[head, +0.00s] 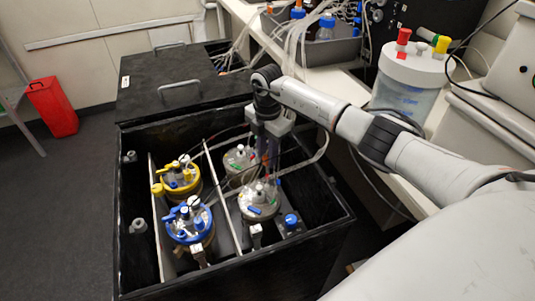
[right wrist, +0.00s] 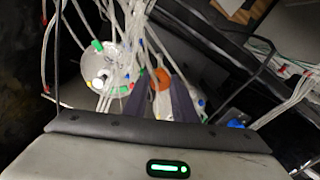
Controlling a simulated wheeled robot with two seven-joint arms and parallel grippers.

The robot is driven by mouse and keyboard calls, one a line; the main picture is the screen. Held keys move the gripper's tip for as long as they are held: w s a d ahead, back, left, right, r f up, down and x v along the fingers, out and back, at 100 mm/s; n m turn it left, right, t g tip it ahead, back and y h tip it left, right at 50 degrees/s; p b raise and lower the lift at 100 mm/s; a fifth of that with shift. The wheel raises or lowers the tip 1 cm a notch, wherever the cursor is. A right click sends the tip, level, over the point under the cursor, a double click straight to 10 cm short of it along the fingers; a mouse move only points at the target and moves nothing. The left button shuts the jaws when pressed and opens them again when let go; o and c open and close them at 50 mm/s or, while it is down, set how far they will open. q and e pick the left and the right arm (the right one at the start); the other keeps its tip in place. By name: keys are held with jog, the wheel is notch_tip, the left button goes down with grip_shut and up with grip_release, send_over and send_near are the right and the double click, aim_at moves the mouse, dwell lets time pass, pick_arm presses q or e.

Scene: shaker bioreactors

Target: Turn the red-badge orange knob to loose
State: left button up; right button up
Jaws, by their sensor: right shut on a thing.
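The orange knob (right wrist: 162,79) shows in the right wrist view between the fingertips of my right gripper (right wrist: 160,88). The fingers are shut on it from both sides. In the head view my right gripper (head: 268,158) points down into the right half of the black box, and its fingers and arm hide the knob there. The red badge cannot be made out. A steel-lidded vessel (right wrist: 98,62) with a green clip and white cap is left of the fingers in the right wrist view. My left gripper is out of view.
The black box (head: 245,278) holds several vessels, including a yellow-ringed one (head: 181,176) and a blue-ringed one (head: 190,222). Tubes and cables run close around my right gripper. A bench (head: 345,82) with a large clear jar (head: 408,80) lies beyond my arm.

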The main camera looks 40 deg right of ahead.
jog(key=shift+n, duration=0.3)
jog(key=n, duration=0.5)
jog(key=shift+n+b, duration=0.3)
jog(key=shift+b, duration=0.05)
jog(key=n+b, duration=0.1)
jog(key=n, duration=0.4)
jog(key=n+b, duration=0.1)
jog(key=n, duration=0.3)
jog(key=shift+d+n, duration=0.1)
jog(key=shift+n, duration=0.3)
jog(key=n+b, duration=0.1)
jog(key=n, duration=0.2)
jog(key=shift+n, duration=0.3)
jog(key=n, duration=0.3)
jog(key=shift+n+b, duration=0.35)
jog(key=shift+n, duration=0.35)
jog(key=shift+r, duration=0.1)
